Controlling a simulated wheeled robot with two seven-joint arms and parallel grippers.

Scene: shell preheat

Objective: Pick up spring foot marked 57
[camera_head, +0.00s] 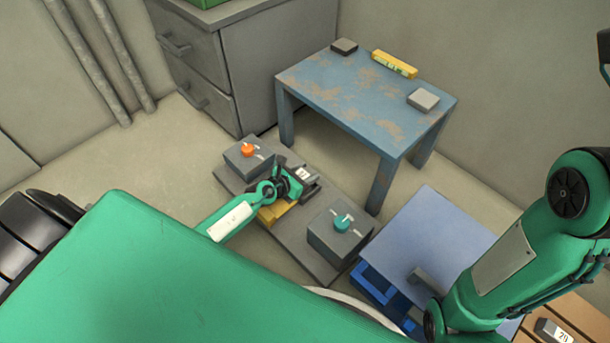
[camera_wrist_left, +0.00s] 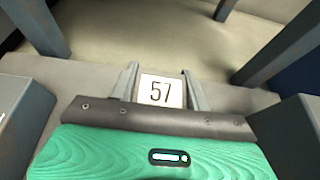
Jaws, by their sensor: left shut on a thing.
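The spring foot marked 57 (camera_wrist_left: 160,92) shows its white face with a black 57 between the two grey fingers of my left gripper (camera_wrist_left: 160,90) in the wrist view. The fingers are shut on it from both sides. In the head view my left gripper (camera_head: 300,180) is over the middle of the low grey base, and a small pale patch of the spring foot (camera_head: 303,173) shows there. The gripper hides most of it, and I cannot tell whether it touches the base. My right gripper is not in view; only its arm shows at the right.
The grey base (camera_head: 288,236) carries a box with an orange knob (camera_head: 248,150) and a box with a teal knob (camera_head: 342,222), close on either side. A yellow block (camera_head: 270,214) lies beside my left gripper. A blue table (camera_head: 350,95) stands behind; a blue lidded box (camera_head: 430,230) is right.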

